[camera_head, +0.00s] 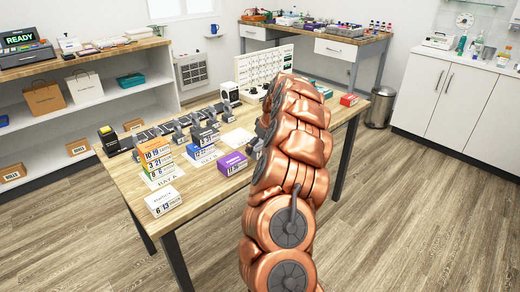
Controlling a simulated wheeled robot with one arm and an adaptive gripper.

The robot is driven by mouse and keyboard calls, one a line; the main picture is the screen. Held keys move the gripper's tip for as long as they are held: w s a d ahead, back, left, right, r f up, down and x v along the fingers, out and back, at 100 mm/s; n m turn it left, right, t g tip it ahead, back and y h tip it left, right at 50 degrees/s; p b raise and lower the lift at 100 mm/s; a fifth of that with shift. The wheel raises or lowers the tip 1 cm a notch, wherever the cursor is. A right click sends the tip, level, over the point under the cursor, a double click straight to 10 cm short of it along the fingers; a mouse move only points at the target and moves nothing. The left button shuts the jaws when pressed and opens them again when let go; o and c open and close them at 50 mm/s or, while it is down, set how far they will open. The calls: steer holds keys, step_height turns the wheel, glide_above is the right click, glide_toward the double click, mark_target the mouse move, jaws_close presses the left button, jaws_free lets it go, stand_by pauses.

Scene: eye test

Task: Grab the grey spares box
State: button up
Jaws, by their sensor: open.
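Small labelled boxes stand on the wooden table. A box with a dark grey top (205,132) sits behind the blue boxes and is the closest match to the grey spares box; its label is too small to read. My copper arm rises in front of the table's right half. My gripper (257,140) shows only as dark grey parts at the arm's left edge, mostly hidden by the arm. It is open, right of the purple box (232,163). I see nothing held in it. Anything behind the arm is hidden.
An orange-topped stack (157,155), a white box (163,201) and blue boxes (201,153) stand on the table's left. A row of dark devices (165,129) lines its back. A red box (349,100) is at the right end. A bin (380,107) stands beyond.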

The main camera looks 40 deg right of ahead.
steer(key=shift+c, duration=0.4)
steer(key=c, duration=0.8)
steer(key=shift+r, duration=0.1)
